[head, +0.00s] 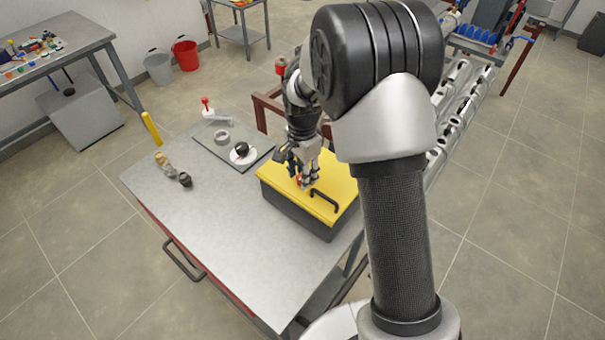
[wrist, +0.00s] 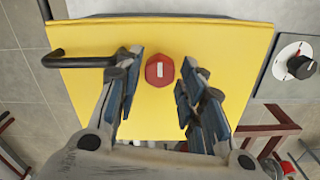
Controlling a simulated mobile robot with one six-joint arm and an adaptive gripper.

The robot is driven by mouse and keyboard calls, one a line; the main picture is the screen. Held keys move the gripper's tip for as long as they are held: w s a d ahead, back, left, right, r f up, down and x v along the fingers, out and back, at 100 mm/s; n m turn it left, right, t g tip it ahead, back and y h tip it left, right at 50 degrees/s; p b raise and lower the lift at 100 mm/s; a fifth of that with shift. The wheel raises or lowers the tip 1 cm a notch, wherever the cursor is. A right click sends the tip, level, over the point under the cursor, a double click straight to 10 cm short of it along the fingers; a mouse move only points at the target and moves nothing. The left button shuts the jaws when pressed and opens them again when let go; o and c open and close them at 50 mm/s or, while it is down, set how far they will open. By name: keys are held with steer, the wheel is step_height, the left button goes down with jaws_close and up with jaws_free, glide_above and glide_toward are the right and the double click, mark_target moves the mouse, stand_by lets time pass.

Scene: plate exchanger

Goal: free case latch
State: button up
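The case (head: 288,213) has a yellow lid and dark sides, and stands on the right part of the grey worktop. Its lid (wrist: 225,50) fills most of the wrist view. The latch looks to be the red knob with a white bar (wrist: 160,70) on the lid; it also shows as a red spot in the head view (head: 303,182). My gripper (wrist: 156,85) is open above the lid, its fingers on either side of the red knob with gaps to both. I cannot tell how far above the lid the fingertips are. A black handle (wrist: 80,62) lies left of the knob.
Small fittings (head: 185,180) stand farther left. A red frame (head: 266,103) is behind. The worktop's front is clear.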

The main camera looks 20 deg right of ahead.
steer(key=shift+f, duration=0.1)
steer(key=shift+c, duration=0.5)
steer(key=c, duration=0.7)
steer(key=shift+n, duration=0.3)
steer(key=n+p, duration=0.1)
steer(key=n, duration=0.7)
steer(key=shift+n+p, duration=0.4)
steer(key=n, duration=0.4)
steer(key=shift+n+p, duration=0.35)
steer(key=shift+n, duration=1.85)
